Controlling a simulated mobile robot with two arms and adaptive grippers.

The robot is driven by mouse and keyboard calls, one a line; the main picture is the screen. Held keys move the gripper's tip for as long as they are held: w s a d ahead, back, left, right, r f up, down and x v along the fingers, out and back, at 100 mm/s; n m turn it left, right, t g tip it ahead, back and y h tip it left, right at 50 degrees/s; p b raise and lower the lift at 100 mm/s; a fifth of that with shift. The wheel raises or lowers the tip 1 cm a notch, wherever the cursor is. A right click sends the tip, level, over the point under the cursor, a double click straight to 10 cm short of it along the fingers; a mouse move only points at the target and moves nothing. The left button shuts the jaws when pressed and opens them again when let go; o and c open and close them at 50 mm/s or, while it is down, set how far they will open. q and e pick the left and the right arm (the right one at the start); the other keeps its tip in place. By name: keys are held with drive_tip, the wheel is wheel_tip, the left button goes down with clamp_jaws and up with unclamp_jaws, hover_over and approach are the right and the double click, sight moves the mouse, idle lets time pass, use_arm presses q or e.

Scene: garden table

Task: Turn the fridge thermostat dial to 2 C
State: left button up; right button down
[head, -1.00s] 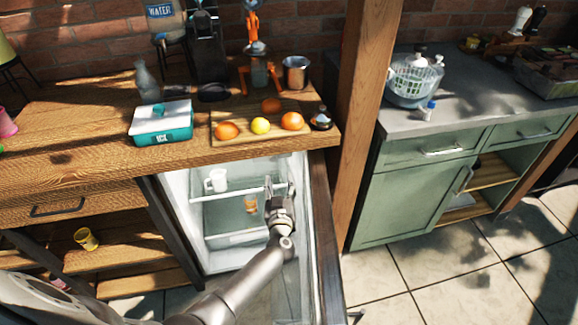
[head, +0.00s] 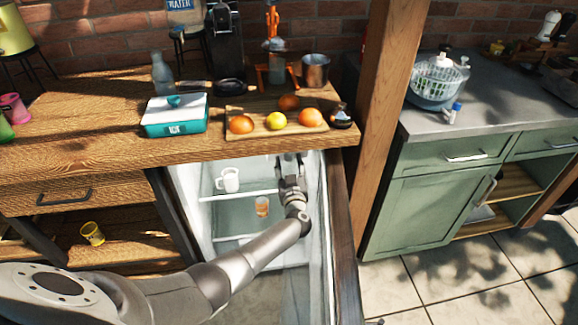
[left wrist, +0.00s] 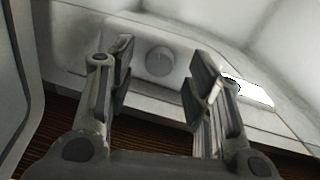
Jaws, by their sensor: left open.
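The fridge (head: 188,190) stands open under the wooden counter. My left arm reaches into it, and my left gripper (head: 290,160) is near the top of its interior, toward the right. In the left wrist view the round grey thermostat dial (left wrist: 160,60) sits on a pale panel, between and beyond the fingertips of my left gripper (left wrist: 158,80). The fingers are apart with nothing between them, and they do not appear to touch the dial. The dial's markings are too small to read. In the head view the dial is hidden. My right gripper is not in view.
A white mug (head: 229,180) stands on the fridge shelf, and an amber glass (head: 262,206) is lower down. The open fridge door (head: 343,250) is close to the right of my arm. The counter edge (head: 180,152) lies just above the fridge opening.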

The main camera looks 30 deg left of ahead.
use_arm(q)
drive_tip(key=shift+x, duration=0.8)
drive_tip(key=c, duration=1)
drive_tip(key=shift+r+m+p, duration=0.25)
drive_tip(key=shift+m+p, duration=0.45)
drive_tip(key=shift+p, duration=0.15)
drive_tip(key=shift+c, duration=0.2)
drive_tip(key=shift+f+m+p, duration=0.2)
drive_tip(key=shift+m+p, duration=0.2)
drive_tip(key=shift+m, duration=0.3)
drive_tip(key=o, duration=1)
drive_tip(key=shift+o, duration=0.2)
